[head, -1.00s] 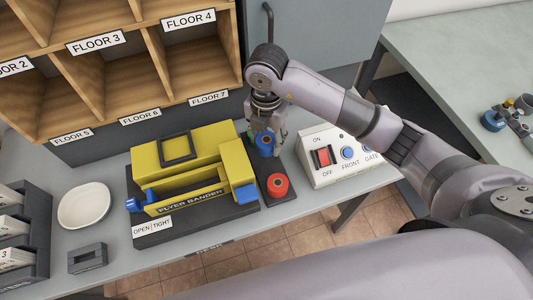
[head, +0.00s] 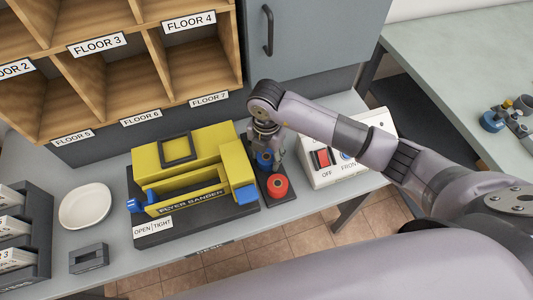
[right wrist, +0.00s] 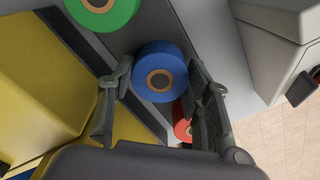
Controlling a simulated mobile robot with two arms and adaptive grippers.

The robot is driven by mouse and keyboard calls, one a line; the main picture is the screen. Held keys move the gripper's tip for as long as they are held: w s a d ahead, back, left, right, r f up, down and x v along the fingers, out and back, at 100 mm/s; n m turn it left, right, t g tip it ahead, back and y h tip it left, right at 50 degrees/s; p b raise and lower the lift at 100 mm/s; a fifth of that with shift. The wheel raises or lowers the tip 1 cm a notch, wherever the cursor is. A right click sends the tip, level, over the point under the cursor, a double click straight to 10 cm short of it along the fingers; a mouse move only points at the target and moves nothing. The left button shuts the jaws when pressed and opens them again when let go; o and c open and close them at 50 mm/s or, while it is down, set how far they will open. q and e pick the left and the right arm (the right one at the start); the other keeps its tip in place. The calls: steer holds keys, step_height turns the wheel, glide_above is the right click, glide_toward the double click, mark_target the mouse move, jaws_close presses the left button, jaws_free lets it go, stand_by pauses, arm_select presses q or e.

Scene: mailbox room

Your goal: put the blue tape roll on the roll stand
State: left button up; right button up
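The blue tape roll (head: 265,160) is between the fingers of my right gripper (head: 265,150), over the dark roll stand (head: 286,201) just behind the red roll (head: 280,186). In the right wrist view the blue roll (right wrist: 160,66) is seen from above with its brown core. I cannot tell whether the roll rests on the stand. A green roll (right wrist: 100,8) shows beyond it at the upper left. My left gripper is not in view.
The yellow flyer bander (head: 205,153) stands close on the left of the stand. A white switch box (head: 330,182) stands on the right. Wooden pigeonholes (head: 110,90) rise behind. A white plate (head: 85,206) and a grey block (head: 88,258) lie farther left.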

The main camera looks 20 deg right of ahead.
mark_target(267, 156)
steer(key=o, duration=0.5)
steer(key=shift+c, duration=0.2)
steer(key=shift+r, duration=0.25)
step_height(267, 156, up, 12)
steer(key=shift+b, duration=0.4)
steer(key=shift+f, duration=0.15)
